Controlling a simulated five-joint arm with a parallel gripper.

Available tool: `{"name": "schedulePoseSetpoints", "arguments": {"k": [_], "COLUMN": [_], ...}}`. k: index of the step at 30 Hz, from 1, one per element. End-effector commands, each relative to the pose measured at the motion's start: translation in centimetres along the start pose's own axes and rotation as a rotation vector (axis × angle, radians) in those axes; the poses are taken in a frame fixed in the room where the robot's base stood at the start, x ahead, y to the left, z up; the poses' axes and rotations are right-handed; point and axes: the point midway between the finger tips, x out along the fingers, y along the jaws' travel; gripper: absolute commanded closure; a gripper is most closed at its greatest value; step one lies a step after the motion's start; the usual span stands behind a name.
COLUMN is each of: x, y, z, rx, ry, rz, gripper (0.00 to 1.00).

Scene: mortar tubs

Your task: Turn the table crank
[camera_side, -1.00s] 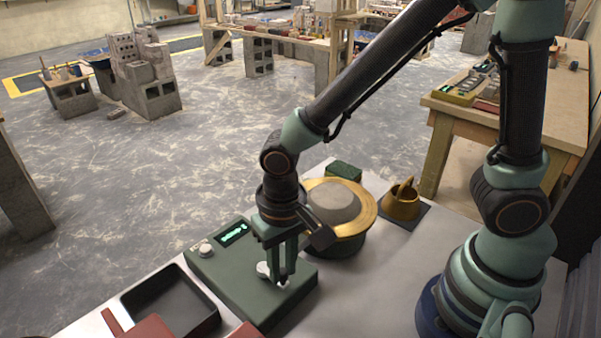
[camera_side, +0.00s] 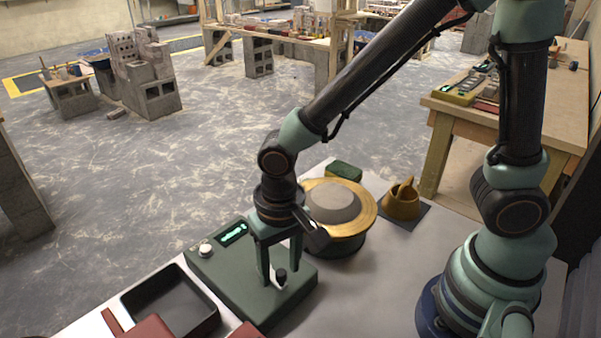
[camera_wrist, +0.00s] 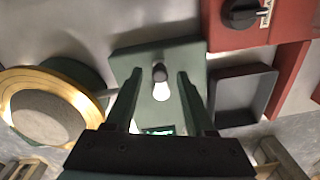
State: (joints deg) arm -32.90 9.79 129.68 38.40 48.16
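The crank (camera_side: 281,276), a black knob on a pale metal piece, sits on top of a green box (camera_side: 215,268). In the wrist view the crank (camera_wrist: 160,74) lies between my finger lines, with the knob toward the top. My gripper (camera_side: 279,280) is open over the box, one finger on each side of the knob. In the wrist view my gripper (camera_wrist: 159,76) shows spread fingers with gaps on both sides; I cannot tell exact contact or height. A round gold-rimmed table (camera_side: 362,222) carries a flat grey mortar mound (camera_side: 333,202).
A black tray (camera_side: 208,326) and red equipment (camera_side: 146,329) stand at the front left. A gold cup (camera_side: 402,208) stands on a dark mat at the right.

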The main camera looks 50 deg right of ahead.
Motion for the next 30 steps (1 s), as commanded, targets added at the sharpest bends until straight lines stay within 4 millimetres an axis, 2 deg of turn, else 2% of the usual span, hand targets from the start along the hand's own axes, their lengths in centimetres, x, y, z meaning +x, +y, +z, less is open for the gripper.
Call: {"name": "schedulePoseSetpoints", "arguments": {"k": [5, 8, 21, 25, 30], "x": [-0.5, -1.6, -9.9, -11.4, -12.1], "y": [0.0, -0.1, -0.1, 0.0, 0.0], "z": [0.0, 0.0, 0.0, -0.1, 0.0], "rx": [-0.001, -0.001, 0.000, 0.000, 0.000], "ry": [0.000, 0.002, 0.003, 0.002, 0.000], "rz": [0.000, -0.002, -0.004, -0.002, 0.000], "gripper": [0.46, 0.46, 0.46, 0.46, 0.46]}}
